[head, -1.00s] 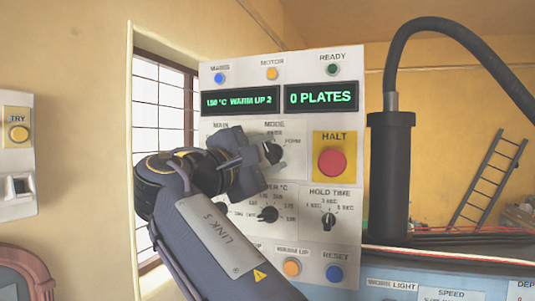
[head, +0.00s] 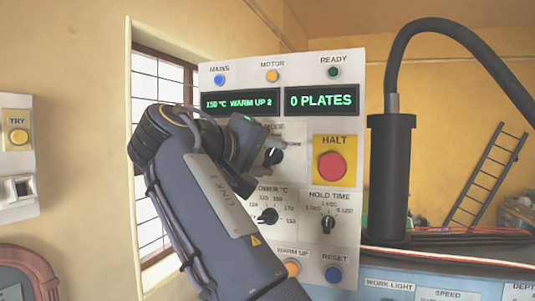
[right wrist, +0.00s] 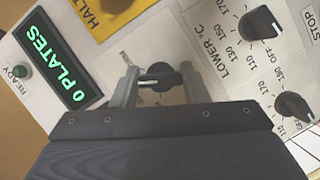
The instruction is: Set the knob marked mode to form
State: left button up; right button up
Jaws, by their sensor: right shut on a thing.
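The mode knob (head: 274,157) is a black dial with a white pointer line, on the light grey panel under the word MODE. My right gripper (head: 262,155) reaches it from the left and is shut on it. In the right wrist view the fingers of my right gripper (right wrist: 159,82) stand on either side of the mode knob (right wrist: 160,74). The pointer line runs left in that view, which is up and right on the panel. The form label is partly hidden and too blurred to read exactly. My left gripper is not in view.
The red HALT button (head: 332,166) is just right of the mode knob. The lower temperature knob (head: 267,216) and hold time knob (head: 327,224) sit below. My right arm hides the panel's left part. A thick black hose (head: 392,60) rises at the right.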

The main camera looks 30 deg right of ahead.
jog(key=m+t+y, duration=0.1)
jog(key=m+y, duration=0.1)
jog(key=m, duration=0.1)
jog(key=shift+m, duration=0.4)
dwell(0.4)
jog(key=o, duration=1)
jog(key=shift+a, duration=0.1)
jog(key=p+v, duration=0.1)
jog(key=v, duration=0.6)
jog(key=shift+s+a+r, duration=0.15)
jog(key=shift+s+a, duration=0.05)
jog(key=shift+a, duration=0.05)
